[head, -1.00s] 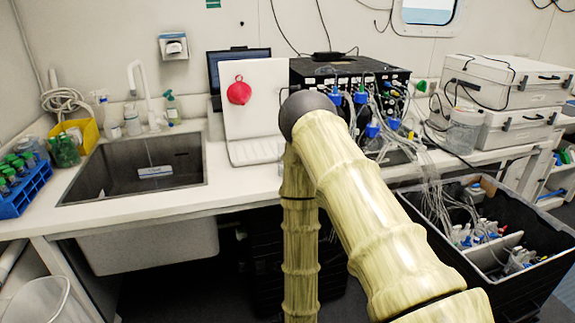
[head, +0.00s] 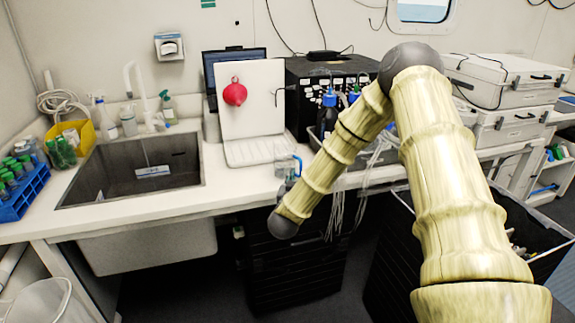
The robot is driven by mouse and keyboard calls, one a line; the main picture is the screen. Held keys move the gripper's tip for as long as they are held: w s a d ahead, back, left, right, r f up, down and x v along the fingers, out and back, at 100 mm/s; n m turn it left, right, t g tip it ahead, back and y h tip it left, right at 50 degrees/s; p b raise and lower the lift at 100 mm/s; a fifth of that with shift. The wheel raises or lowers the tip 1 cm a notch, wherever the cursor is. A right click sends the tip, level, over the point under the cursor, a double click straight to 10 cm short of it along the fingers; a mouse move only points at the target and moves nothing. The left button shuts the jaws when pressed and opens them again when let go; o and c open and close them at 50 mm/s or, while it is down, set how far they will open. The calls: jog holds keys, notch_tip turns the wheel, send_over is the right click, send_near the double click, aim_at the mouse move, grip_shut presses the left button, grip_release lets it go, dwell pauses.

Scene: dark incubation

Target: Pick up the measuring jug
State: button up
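A small clear, blue-tinted vessel (head: 288,163) shows at the front edge of the white counter, right of the sink. It looks like the measuring jug, but it is too small to be sure. My forearm reaches down and left, and its dark end joint is just below this vessel, in front of the counter edge. My gripper cannot be made out clearly; a small greyish shape between that joint and the vessel may be part of it. Whether it touches the vessel cannot be told.
The sink (head: 190,181) is at left, with a blue tube rack (head: 22,200) and a yellow bin (head: 84,131). A white stand with a red round object (head: 234,94) stands behind the vessel. White cases (head: 505,82) are at right. A black crate (head: 548,262) is partly behind my arm.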

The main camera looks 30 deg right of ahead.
aim_at(301, 169)
jog(key=shift+p+x, duration=1.1)
jog(key=shift+x, duration=2.25)
jog(key=shift+s+f, duration=0.1)
jog(key=shift+f, duration=0.1)
jog(key=shift+c, duration=0.5)
grip_shut()
